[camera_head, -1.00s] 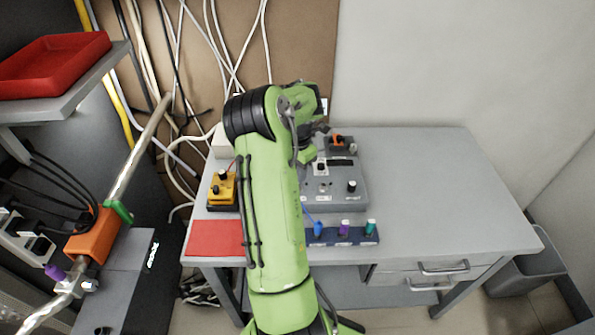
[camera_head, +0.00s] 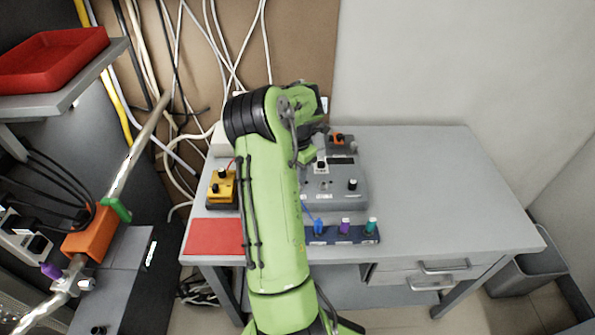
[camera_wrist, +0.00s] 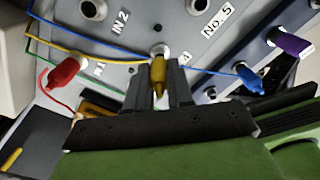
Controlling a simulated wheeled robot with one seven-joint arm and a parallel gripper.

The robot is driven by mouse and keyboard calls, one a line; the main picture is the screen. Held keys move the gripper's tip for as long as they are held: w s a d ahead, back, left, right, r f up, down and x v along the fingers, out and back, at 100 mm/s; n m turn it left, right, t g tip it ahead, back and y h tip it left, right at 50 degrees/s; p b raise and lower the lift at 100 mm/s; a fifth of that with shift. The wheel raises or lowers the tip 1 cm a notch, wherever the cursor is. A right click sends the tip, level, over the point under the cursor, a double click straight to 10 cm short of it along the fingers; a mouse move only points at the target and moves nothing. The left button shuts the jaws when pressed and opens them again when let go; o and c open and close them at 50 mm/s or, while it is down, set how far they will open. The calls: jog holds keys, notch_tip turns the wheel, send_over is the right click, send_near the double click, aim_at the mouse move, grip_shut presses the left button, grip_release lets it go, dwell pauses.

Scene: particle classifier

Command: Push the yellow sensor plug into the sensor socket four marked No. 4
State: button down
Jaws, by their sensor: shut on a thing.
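The yellow sensor plug (camera_wrist: 158,76) shows in the wrist view between the two fingers of my gripper (camera_wrist: 159,88), which is shut on it. Its tip is at a round socket (camera_wrist: 159,50) on the grey panel (camera_wrist: 205,62), beside a label partly hidden that shows a "4". I cannot tell how deep the plug sits. A yellow wire runs left from it. In the head view my arm hides the gripper and plug; the grey device (camera_head: 335,200) stands on the table.
In the wrist view a red plug (camera_wrist: 66,71) is left and a blue plug (camera_wrist: 250,77) right of my gripper. A purple plug (camera_wrist: 290,42) is farther right. A blue rack (camera_head: 345,240) and a yellow box (camera_head: 222,187) stand on the table. The table's right side is clear.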

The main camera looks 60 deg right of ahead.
jog(key=shift+f+b, duration=0.8)
jog(key=shift+f, duration=0.2)
jog(key=c, duration=0.9)
grip_release()
jog(key=shift+r, duration=0.15)
notch_tip(320, 180, up, 16)
jog(key=p, duration=0.5)
jog(key=shift+f, duration=0.2)
